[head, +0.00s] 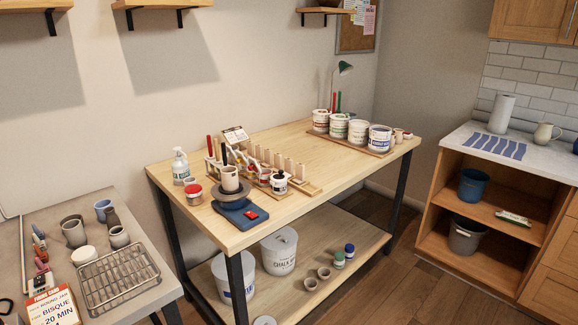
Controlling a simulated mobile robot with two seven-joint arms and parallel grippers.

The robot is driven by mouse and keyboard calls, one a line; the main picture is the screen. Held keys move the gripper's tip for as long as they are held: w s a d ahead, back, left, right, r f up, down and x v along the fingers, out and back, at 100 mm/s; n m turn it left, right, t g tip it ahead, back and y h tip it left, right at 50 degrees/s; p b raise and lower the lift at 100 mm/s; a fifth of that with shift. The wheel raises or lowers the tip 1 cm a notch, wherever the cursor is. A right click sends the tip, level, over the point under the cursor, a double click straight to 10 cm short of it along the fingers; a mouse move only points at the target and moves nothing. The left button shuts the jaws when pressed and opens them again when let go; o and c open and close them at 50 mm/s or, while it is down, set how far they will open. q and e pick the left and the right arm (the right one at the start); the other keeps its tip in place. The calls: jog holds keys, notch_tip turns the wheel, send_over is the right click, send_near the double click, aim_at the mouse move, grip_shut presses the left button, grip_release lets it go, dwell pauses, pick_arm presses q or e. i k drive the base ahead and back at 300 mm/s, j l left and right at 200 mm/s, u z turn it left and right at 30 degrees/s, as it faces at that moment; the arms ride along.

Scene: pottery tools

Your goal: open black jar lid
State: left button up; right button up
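A small white jar (278,187) with a dark label and what looks like a black lid (278,175) stands upright on the wooden worktable (300,220), near its front edge. The lid appears to sit on the jar. It is small in the head view, so fine detail of the lid cannot be told. Neither of my grippers shows in the head view.
Labelled tubs (358,132) stand at the far right. The table's front right is clear.

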aim_at(282, 176)
jog(key=i+l, duration=0.2)
jog(key=i+l+u, duration=0.1)
jog(key=i+l, duration=0.15)
jog(key=l, duration=0.2)
jog(key=i+l, duration=0.2)
jog(key=l, duration=0.15)
